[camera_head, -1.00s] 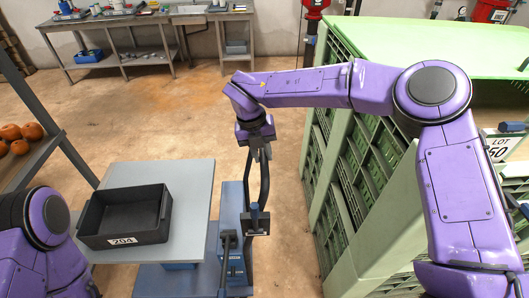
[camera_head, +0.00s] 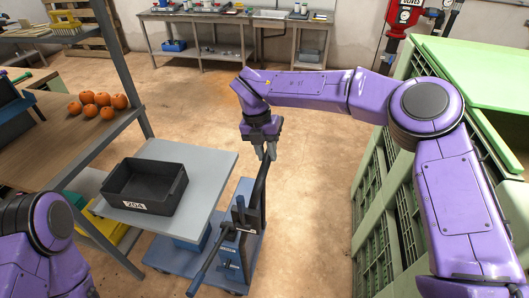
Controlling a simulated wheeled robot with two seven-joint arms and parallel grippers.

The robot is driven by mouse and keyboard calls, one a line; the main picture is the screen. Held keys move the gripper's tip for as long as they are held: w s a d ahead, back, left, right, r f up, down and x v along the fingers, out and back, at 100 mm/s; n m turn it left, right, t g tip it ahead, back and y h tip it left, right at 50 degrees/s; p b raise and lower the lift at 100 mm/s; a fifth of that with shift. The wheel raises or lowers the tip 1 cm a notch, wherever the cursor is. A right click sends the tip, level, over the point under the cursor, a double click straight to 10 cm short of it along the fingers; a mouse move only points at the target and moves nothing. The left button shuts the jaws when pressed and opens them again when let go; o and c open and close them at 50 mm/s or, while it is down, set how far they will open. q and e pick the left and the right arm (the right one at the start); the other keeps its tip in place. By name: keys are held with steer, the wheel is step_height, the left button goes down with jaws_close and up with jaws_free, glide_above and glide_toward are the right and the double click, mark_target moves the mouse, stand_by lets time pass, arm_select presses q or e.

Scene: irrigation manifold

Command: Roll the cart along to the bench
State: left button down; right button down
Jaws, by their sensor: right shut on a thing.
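The cart has a blue wheeled base (camera_head: 163,251), a raised grey top (camera_head: 215,165) and a dark upright handle (camera_head: 262,190). My right gripper (camera_head: 268,154) is shut on the upper end of the handle. A grey metal bench (camera_head: 200,17) stands at the far wall, well beyond the cart, with a blue box on its lower shelf. My left arm shows at the lower left, but its gripper is out of view.
A rack (camera_head: 125,119) with several round orange fruits (camera_head: 103,99) stands close on the cart's left. Stacked green crates (camera_head: 385,220) line the right. A red device (camera_head: 405,15) is at the back right. Bare floor (camera_head: 200,105) lies between cart and bench.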

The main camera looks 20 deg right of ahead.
steer(key=shift+a, duration=0.1)
steer(key=c, duration=0.9)
jaws_free()
steer(key=shift+w, duration=0.1)
steer(key=shift+w+a, duration=0.15)
steer(key=shift+a, duration=0.05)
steer(key=shift+d+r, duration=0.1)
steer(key=shift+r, duration=0.2)
steer(key=r, duration=0.3)
steer(key=a+r, duration=0.1)
steer(key=r, duration=0.2)
steer(key=w+a+r+b, duration=0.1)
steer(key=r, duration=0.2)
steer(key=shift+r, duration=0.35)
